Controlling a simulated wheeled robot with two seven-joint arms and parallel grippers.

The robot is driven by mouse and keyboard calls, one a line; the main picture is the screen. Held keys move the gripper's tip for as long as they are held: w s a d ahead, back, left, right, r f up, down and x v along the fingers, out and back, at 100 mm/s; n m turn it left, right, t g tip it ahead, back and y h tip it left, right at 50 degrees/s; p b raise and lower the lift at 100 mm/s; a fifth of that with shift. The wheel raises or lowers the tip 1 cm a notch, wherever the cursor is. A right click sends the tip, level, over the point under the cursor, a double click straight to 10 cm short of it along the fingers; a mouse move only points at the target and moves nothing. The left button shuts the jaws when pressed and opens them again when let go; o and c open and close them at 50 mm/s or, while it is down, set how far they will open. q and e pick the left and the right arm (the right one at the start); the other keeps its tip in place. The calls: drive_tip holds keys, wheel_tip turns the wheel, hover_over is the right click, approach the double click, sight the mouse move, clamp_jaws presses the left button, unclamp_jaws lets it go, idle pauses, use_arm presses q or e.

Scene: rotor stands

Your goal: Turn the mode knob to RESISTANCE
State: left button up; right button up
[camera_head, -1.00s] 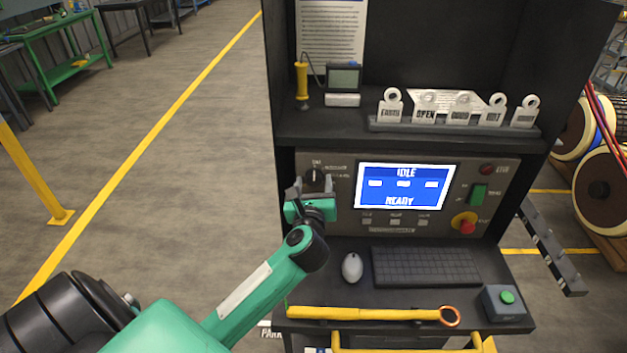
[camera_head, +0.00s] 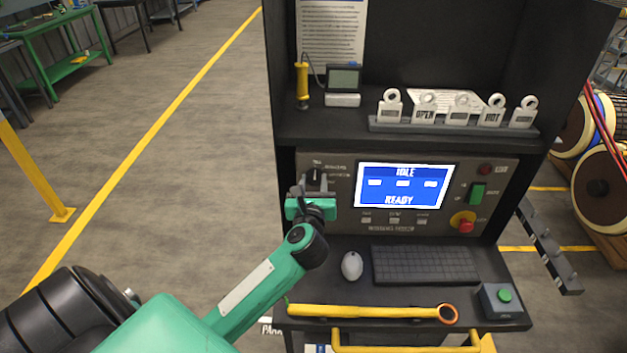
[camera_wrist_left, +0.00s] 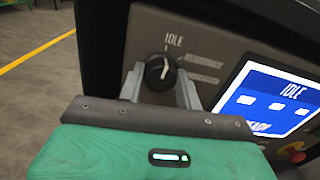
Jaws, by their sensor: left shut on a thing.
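The black mode knob (camera_head: 315,175) is on the grey panel, left of the blue screen. In the left wrist view the knob (camera_wrist_left: 158,73) sits between the two grey fingers of my left gripper (camera_wrist_left: 160,88), which is shut on it. A white mark shows on the knob's face. The label IDLE is above it, and RESISTANCE and another blurred label are to its right. In the head view my left gripper (camera_head: 313,188) reaches the panel from below and hides the knob's lower part. My right gripper is not in view.
The screen (camera_head: 404,186) reads IDLE and READY. A green switch (camera_head: 478,194) and a red button (camera_head: 466,225) are to its right. A shelf with tags (camera_head: 455,122) is above.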

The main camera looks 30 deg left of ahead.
use_arm(q)
drive_tip(key=m+p, duration=0.1)
drive_tip(key=p, duration=0.1)
drive_tip(key=m+p, duration=0.4)
drive_tip(key=p, duration=0.1)
drive_tip(key=shift+r, duration=0.25)
drive_tip(key=shift+f+m+p, duration=0.2)
drive_tip(key=shift+m+p, duration=1.2)
drive_tip(key=shift+p, duration=0.1)
drive_tip(key=o, duration=1)
drive_tip(key=shift+w+d, duration=0.1)
drive_tip(key=shift+f, duration=0.1)
